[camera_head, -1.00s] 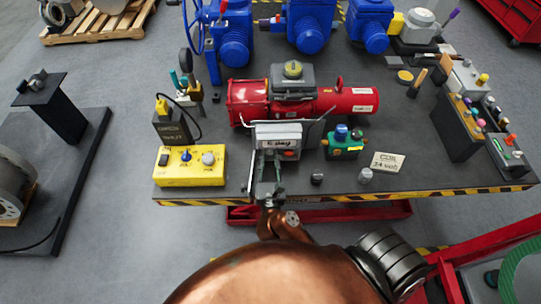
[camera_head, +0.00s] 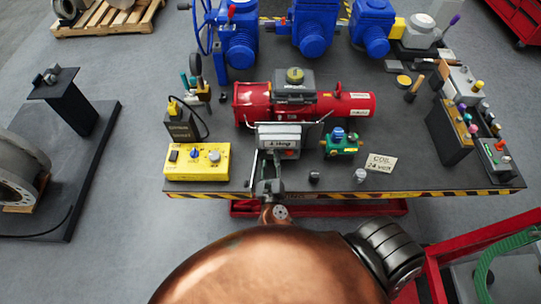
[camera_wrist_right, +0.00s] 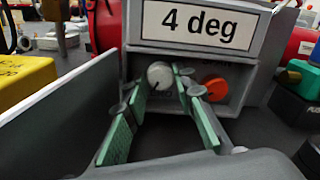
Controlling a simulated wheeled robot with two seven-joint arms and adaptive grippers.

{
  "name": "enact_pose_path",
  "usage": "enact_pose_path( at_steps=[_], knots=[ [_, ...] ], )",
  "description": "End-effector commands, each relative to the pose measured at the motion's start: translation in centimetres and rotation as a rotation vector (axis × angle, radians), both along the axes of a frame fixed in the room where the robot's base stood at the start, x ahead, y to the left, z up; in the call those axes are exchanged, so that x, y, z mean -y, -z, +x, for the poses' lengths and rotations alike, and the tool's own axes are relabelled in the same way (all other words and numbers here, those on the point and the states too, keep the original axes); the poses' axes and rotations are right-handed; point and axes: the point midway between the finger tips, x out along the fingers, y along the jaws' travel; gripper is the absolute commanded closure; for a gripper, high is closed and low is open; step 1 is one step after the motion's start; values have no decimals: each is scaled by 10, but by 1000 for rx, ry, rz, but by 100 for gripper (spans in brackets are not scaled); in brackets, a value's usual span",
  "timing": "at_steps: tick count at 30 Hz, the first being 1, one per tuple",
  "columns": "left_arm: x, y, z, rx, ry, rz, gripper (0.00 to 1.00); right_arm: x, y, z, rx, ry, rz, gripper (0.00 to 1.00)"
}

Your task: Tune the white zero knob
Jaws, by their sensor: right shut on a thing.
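The white knob (camera_wrist_right: 160,75) sits below a display (camera_wrist_right: 198,24) reading "4 deg" in the right wrist view. A small dark mark shows on the lower part of its face. An orange knob (camera_wrist_right: 217,88) is just right of it. My right gripper (camera_wrist_right: 160,88) has its green finger pads on either side of the white knob and is shut on it. In the head view the right gripper (camera_head: 268,163) reaches the front of the grey display box (camera_head: 280,137), and hides the white knob. My left gripper is in neither view.
The box stands before a red cylinder actuator (camera_head: 345,104). A yellow control box (camera_head: 196,162) is to the left and a green device (camera_head: 341,143) to the right. A sign (camera_head: 381,162) and small knobs lie near the striped table edge (camera_head: 400,194).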

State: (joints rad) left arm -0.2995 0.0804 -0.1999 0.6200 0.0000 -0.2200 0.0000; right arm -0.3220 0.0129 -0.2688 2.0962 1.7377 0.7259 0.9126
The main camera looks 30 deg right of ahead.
Motion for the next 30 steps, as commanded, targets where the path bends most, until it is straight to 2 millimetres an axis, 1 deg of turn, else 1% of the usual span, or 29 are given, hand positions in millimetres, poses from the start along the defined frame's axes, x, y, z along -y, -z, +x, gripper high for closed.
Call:
enact_pose_path(
  at_steps=[7, 8, 10, 18, 22, 26, 30],
  knots=[
    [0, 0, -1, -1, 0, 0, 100, -1, 0, 0, 0, -1, 1, 100],
    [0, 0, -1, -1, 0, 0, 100, -1, 0, 0, 0, -1, 1, 74],
    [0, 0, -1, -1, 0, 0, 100, -1, 0, 0, 0, -1, 1, 69],
    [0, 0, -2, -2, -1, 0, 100, 0, 0, 0, 0, -1, 1, 68],
    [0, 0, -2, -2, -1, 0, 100, -5, 1, -8, -2, 0, 1, 68],
    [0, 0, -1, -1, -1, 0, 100, -15, 1, -26, -3, 0, 3, 68],
    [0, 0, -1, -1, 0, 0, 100, -31, 2, -52, -4, 0, 2, 68]
  ],
)
